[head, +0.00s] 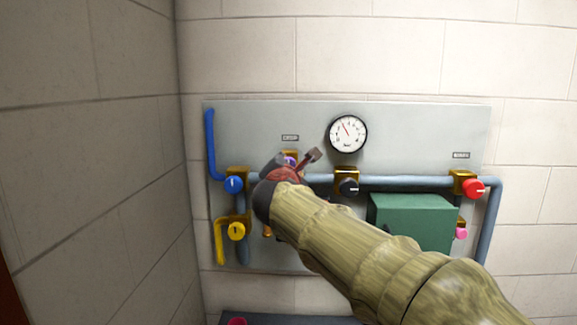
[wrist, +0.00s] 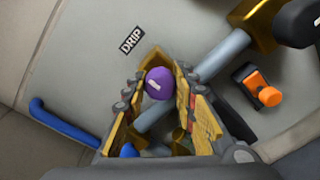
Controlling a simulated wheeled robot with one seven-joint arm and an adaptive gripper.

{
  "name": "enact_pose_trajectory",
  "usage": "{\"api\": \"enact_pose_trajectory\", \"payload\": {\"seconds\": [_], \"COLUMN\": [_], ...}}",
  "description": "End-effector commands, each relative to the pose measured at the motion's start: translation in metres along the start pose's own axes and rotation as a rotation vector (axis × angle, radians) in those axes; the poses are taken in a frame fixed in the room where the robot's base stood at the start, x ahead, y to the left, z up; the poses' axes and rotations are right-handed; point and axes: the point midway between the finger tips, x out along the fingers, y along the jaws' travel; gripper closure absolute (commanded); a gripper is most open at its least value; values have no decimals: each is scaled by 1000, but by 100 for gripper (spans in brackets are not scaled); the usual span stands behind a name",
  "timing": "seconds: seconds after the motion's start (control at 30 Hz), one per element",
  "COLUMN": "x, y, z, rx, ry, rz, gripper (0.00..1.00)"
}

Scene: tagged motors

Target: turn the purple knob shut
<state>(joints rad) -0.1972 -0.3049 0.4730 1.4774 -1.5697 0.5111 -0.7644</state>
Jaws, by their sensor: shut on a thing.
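The purple knob (wrist: 160,83) sits on a brass valve body on the pipe, beside a label reading DRIP. It has a short white mark on its face. In the head view only a sliver of the purple knob (head: 289,160) shows, the rest hidden by my gripper (head: 294,163). In the wrist view the fingers of my gripper (wrist: 161,92) stand on both sides of the knob, shut on it.
Along the panel (head: 400,122) are a blue knob (head: 234,184), a yellow knob (head: 236,231), a black knob (head: 349,187), a red knob (head: 473,188) and a pink knob (head: 461,233). A gauge (head: 348,134) is above, a green box (head: 412,218) below. An orange knob (wrist: 269,96) is nearby.

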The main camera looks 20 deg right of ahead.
Motion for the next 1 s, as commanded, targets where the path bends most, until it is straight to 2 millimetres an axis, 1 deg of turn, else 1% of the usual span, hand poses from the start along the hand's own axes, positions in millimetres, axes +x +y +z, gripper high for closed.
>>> {"api": "enact_pose_trajectory", "payload": {"seconds": [0.03,0.07,0.37,0.67,0.77,0.87,1.0], "x": [1,1,1,-1,-7,-21,-49], "y": [-3,-3,-2,-1,0,1,1], "z": [-4,-4,-2,-1,-1,0,-1], "rx": [-3,-3,0,0,1,2,3], "ry": [5,5,2,1,2,2,2], "rz": [-5,-5,-2,-1,0,2,3], "gripper": [98,71,54,54,54,54,54]}}
